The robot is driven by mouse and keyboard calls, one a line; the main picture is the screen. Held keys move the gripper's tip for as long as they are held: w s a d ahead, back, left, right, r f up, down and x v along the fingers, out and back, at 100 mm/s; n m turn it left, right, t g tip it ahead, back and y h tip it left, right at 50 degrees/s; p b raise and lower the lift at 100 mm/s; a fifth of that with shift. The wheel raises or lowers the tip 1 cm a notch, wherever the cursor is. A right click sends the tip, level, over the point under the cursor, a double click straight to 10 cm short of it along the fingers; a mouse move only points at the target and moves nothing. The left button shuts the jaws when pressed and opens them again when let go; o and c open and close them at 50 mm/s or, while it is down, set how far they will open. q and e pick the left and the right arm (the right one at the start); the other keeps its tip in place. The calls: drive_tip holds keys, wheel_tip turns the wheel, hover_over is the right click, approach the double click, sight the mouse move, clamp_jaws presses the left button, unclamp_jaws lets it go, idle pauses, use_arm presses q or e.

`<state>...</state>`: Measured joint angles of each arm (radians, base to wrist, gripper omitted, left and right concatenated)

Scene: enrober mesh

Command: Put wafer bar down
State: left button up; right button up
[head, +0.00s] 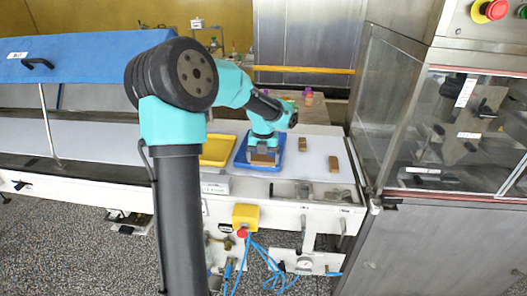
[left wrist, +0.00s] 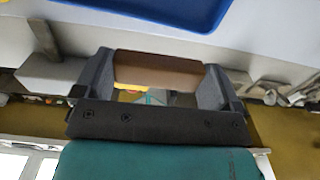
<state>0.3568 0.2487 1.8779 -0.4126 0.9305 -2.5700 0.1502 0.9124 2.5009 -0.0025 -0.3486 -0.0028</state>
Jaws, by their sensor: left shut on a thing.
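My left gripper (head: 263,156) is at the front part of the blue tray (head: 241,151) in the head view. In the left wrist view this gripper (left wrist: 158,78) is shut on a brown wafer bar (left wrist: 158,70), which lies crosswise between its two grey fingers. The blue tray (left wrist: 165,12) shows at the top of that view, apart from the bar in the picture. I cannot tell how high the bar is above the surface. Two more brown bars, one farther back (head: 303,144) and one nearer (head: 334,164), lie on the white surface to the right. My right gripper is not in view.
A yellow tray (head: 217,149) is left of the blue one. The white surface (head: 316,158) is mostly free around the two loose bars. A glass-fronted steel cabinet (head: 470,135) stands at the right. A long blue cover (head: 80,58) stands over the belt at the left.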

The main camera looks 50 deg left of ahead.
use_arm(q)
drive_tip(key=w+a, duration=0.3)
drive_tip(key=w+a+f, duration=0.1)
drive_tip(key=w+a, duration=0.2)
drive_tip(key=a, duration=0.1)
drive_tip(key=w+a, duration=0.4)
drive_tip(key=shift+a+f, duration=0.2)
drive_tip(key=shift+a, duration=0.05)
drive_tip(key=shift+w, duration=0.1)
drive_tip(key=shift+w+a, duration=0.2)
drive_tip(key=shift+a, duration=0.1)
drive_tip(key=shift+f, duration=1.8)
drive_tip(key=shift+f, duration=0.1)
drive_tip(key=o, duration=0.3)
drive_tip(key=shift+o, duration=0.8)
